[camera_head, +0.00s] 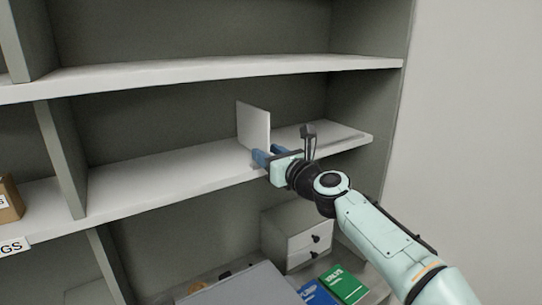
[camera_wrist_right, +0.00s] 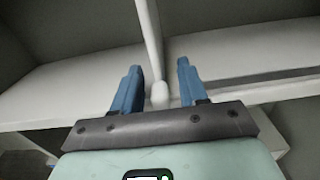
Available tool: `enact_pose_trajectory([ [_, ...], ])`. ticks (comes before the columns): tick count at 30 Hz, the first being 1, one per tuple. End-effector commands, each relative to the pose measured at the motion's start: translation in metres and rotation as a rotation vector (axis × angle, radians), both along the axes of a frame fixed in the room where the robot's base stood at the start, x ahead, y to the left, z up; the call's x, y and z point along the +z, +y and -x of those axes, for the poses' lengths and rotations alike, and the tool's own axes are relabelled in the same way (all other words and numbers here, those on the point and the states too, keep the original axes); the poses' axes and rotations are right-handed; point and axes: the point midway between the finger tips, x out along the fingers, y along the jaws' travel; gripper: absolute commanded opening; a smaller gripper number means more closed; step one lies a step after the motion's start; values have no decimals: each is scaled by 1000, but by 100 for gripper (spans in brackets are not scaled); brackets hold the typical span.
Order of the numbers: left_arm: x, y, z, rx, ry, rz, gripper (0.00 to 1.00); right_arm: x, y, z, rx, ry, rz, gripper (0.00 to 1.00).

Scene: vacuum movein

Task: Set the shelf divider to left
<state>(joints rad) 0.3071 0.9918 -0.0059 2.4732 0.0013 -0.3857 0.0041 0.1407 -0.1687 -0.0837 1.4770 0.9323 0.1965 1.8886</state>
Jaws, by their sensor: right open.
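The shelf divider (camera_head: 254,125) is a thin white upright panel on the middle shelf (camera_head: 170,178), right of that bay's centre in the head view. My right gripper (camera_head: 268,154) is open at the divider's front edge. In the right wrist view, the divider (camera_wrist_right: 149,40) rises between and beyond the two blue fingers of the right gripper (camera_wrist_right: 157,85), nearer the left finger. A small pale rounded piece (camera_wrist_right: 160,93) shows at its foot. I cannot tell whether a finger touches the divider. My left gripper is not in view.
A grey upright (camera_head: 62,160) bounds the bay on the left. The shelf is bare left of the divider. A higher shelf (camera_head: 200,75) runs above. Below are a small drawer unit (camera_head: 298,232), a green box (camera_head: 345,284) and a blue box (camera_head: 318,293).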

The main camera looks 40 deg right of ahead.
Motion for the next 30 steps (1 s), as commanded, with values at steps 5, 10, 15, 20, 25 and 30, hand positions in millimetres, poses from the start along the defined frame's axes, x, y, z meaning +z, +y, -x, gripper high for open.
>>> enact_pose_trajectory([
  [5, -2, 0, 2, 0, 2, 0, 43, 0, 1, 13, -1, 0, 0, 43],
  [10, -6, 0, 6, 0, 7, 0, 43, 0, 4, 48, -3, -2, 1, 43],
  [15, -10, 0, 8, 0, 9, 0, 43, 0, 9, 87, -4, -2, 2, 43],
  [20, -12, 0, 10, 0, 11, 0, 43, 0, 12, 115, -3, -2, 2, 43],
  [25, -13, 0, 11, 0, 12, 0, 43, 0, 14, 130, -2, 0, 0, 43],
  [30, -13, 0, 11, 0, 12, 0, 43, 0, 15, 133, 0, 0, 0, 43],
])
